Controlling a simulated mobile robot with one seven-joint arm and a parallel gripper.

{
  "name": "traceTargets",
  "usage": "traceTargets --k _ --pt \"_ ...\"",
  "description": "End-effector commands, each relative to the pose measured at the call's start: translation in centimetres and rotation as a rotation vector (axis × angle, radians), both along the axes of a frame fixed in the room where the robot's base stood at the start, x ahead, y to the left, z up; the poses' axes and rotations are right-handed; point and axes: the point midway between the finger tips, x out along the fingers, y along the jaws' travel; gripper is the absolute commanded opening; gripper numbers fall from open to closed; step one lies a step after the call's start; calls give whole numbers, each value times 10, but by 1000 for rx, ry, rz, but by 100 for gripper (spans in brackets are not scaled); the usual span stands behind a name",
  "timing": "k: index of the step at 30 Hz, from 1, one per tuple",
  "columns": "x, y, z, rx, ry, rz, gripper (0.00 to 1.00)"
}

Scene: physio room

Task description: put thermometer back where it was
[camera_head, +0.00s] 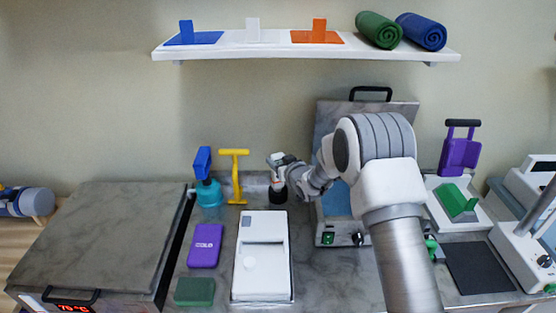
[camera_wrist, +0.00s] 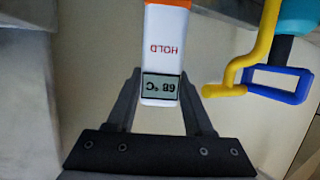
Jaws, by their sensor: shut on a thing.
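The thermometer (camera_wrist: 166,40) is white with an orange end. In the head view my gripper (camera_head: 279,163) is at the back of the counter, above a small dark holder-like thing (camera_head: 278,193) with a reddish band. The thermometer is too small to make out clearly there. I cannot tell whether it touches the holder-like thing.
A yellow T-shaped tool (camera_head: 236,178) and a teal bottle with a blue top (camera_head: 209,192) stand just left of my gripper. A white device (camera_head: 263,280) and a purple cold pack (camera_head: 205,245) lie in front. An open-lidded unit (camera_head: 335,235) is close on the right.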

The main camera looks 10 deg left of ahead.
Motion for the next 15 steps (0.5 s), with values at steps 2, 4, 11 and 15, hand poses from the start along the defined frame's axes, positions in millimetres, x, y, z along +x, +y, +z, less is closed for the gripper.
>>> traceTargets --k 2,4,11,15 --pt "1 0 2 1 -3 0 0" --pt "1 0 2 1 -3 0 0" --pt "0 0 -1 1 -1 0 59" --pt "0 0 -1 1 -1 0 82"
